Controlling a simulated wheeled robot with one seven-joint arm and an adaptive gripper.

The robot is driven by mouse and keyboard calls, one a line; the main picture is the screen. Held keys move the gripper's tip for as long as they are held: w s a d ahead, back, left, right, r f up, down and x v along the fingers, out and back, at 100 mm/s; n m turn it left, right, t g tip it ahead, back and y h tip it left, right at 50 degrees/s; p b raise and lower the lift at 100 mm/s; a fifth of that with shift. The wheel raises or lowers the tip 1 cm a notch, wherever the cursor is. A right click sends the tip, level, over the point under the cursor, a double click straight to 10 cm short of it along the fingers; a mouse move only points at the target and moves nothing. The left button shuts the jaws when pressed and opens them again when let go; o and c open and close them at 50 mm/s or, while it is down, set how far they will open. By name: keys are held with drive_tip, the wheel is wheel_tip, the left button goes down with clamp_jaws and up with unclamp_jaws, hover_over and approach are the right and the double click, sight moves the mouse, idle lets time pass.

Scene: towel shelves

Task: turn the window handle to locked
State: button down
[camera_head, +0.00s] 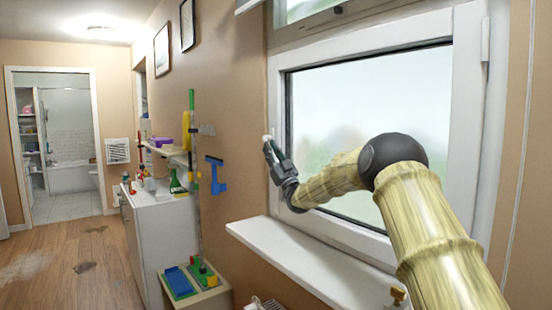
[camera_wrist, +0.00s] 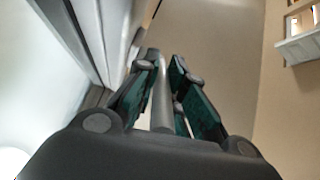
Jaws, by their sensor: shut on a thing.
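The window (camera_head: 360,110) has a white frame and stands at the right of the head view. Its handle shows in the wrist view as a pale grey bar (camera_wrist: 161,95) running between the fingers. In the head view my gripper (camera_head: 271,147) is at the left edge of the window frame, and mostly hides the handle. In the wrist view the dark green-padded fingers of my gripper (camera_wrist: 163,70) are on both sides of the handle, shut on it. The handle's base and exact angle are hard to tell.
A white windowsill (camera_head: 310,268) juts out below the window. At the left, a white cabinet (camera_head: 165,240) carries bottles, and a blue squeegee (camera_head: 216,178) hangs on the wall. A low box (camera_head: 195,285) stands beneath. The wooden floor is open at the far left.

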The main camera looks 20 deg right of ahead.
drive_tip(key=shift+d+r, duration=0.15)
drive_tip(key=shift+d, duration=0.05)
drive_tip(key=c, duration=1.5)
unclamp_jaws()
drive_tip(key=shift+o, duration=0.3)
drive_tip(key=shift+w+d, duration=0.1)
drive_tip(key=shift+d, duration=0.05)
drive_tip(key=shift+w+a+f, duration=0.1)
drive_tip(key=shift+a+f, duration=0.1)
drive_tip(key=shift+a, duration=0.15)
drive_tip(key=shift+d, duration=0.1)
drive_tip(key=shift+r+h+p, duration=0.15)
drive_tip(key=shift+h+p, duration=0.15)
drive_tip(key=shift+p, duration=0.1)
